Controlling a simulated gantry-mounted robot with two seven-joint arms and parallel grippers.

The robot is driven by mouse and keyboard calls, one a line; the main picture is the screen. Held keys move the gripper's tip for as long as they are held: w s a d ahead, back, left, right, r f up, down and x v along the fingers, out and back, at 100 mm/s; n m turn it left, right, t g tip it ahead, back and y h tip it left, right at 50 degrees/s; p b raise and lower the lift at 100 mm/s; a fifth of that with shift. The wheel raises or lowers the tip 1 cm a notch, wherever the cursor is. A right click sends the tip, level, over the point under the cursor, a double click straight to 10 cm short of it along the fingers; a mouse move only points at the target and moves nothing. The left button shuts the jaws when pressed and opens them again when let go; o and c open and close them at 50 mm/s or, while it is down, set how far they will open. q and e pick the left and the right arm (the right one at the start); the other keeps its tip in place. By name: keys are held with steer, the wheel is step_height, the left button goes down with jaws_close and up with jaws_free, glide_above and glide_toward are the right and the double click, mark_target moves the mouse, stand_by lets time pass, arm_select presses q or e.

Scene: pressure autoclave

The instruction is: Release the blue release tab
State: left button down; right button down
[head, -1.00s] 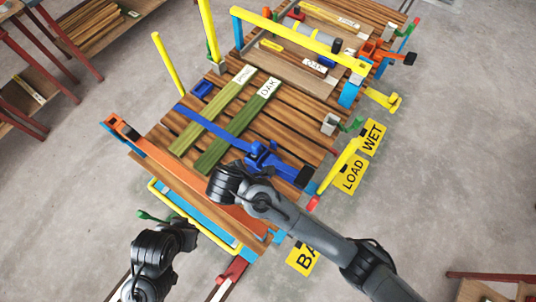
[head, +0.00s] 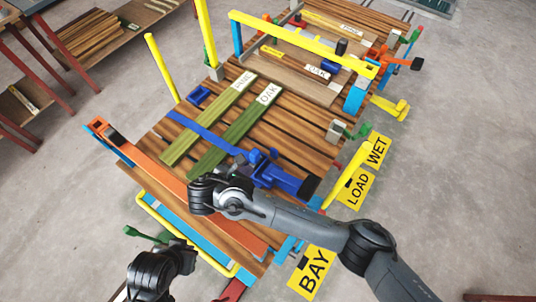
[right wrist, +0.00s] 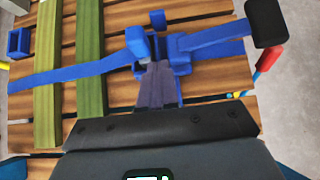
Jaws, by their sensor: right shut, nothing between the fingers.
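A blue strap (head: 195,127) crosses two green boards and runs to a blue ratchet buckle (head: 275,175) on the slatted wooden deck. The buckle (right wrist: 178,55) also shows in the right wrist view, with a small upright blue tab (right wrist: 137,42) on its left side and a blue lever ending in a black grip (right wrist: 267,22). My right gripper (right wrist: 157,75) is shut and empty, its fingertips close to the buckle beneath the tab; I cannot tell whether they touch.
The green boards (head: 237,130) carry white labels. A long orange bar (head: 165,180) and a yellow rail (head: 180,240) lie along the near left side. Yellow posts and a yellow crossbar (head: 300,40) rise beyond. Yellow floor signs (head: 314,270) lie to the right on open floor.

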mark_target(273, 152)
steer(key=shift+f, duration=0.1)
steer(key=b+x, duration=0.3)
steer(key=x, duration=0.7)
steer(key=shift+d+f, duration=0.1)
steer(key=shift+w+d+b, duration=0.15)
steer(key=shift+w+d, duration=0.15)
steer(key=shift+w, duration=0.2)
steer(key=shift+w+d+b, duration=0.15)
steer(key=shift+w+d, duration=0.15)
steer(key=shift+w, duration=0.15)
steer(key=shift+w+d+r, duration=0.2)
steer(key=shift+w+d, duration=0.25)
steer(key=shift+w, duration=0.25)
